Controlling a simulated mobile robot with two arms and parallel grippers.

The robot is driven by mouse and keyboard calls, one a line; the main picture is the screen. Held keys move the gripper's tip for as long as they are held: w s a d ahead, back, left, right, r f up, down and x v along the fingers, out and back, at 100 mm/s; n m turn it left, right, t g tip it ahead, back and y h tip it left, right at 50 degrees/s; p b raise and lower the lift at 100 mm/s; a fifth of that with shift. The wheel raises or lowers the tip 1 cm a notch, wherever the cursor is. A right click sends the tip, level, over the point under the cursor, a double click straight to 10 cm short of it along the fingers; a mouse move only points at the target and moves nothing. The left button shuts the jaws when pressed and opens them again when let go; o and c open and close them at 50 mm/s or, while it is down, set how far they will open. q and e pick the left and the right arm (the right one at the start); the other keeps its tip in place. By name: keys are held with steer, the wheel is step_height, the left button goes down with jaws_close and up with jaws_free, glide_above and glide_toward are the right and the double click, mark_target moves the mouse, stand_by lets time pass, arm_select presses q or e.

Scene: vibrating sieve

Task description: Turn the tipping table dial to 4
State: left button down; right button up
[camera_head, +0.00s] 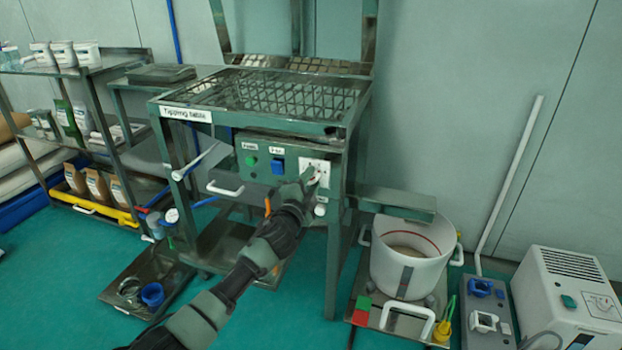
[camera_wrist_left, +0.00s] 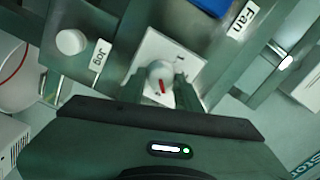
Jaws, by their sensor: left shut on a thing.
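The tipping table (camera_head: 347,112) stands in the middle of the head view, with a green control panel (camera_head: 262,178) on its front. My left gripper (camera_head: 311,180) is at the right part of this panel, over the white dial plate (camera_head: 318,166). In the left wrist view the round pale dial (camera_wrist_left: 158,72) with a red mark sits on its white plate (camera_wrist_left: 170,47). My left gripper (camera_wrist_left: 158,91) is shut on the dial, one finger on each side. The plate's numbers are too small or hidden to read. My right gripper is not in view.
A blue switch (camera_head: 278,166) and a green button (camera_head: 250,161) are left of the dial. A white knob (camera_wrist_left: 72,42) labelled Jog is near it. A white bucket (camera_head: 411,262) stands at right. A tray (camera_head: 117,293) lies on the floor at left.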

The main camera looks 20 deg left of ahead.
arm_select(q)
steer(key=shift+f+m+p, duration=0.15)
steer(key=shift+m+p, duration=0.2)
steer(key=shift+m, duration=1.55)
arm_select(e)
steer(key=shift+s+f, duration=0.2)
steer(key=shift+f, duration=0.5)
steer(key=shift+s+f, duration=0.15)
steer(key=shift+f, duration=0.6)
arm_select(q)
steer(key=c, duration=1)
jaws_free()
steer(key=shift+s, duration=0.1)
steer(key=shift+s, duration=0.25)
steer(key=s+p, duration=0.1)
steer(key=s, duration=0.6)
steer(key=shift+s+a+p, duration=0.1)
steer(key=shift+p, duration=0.25)
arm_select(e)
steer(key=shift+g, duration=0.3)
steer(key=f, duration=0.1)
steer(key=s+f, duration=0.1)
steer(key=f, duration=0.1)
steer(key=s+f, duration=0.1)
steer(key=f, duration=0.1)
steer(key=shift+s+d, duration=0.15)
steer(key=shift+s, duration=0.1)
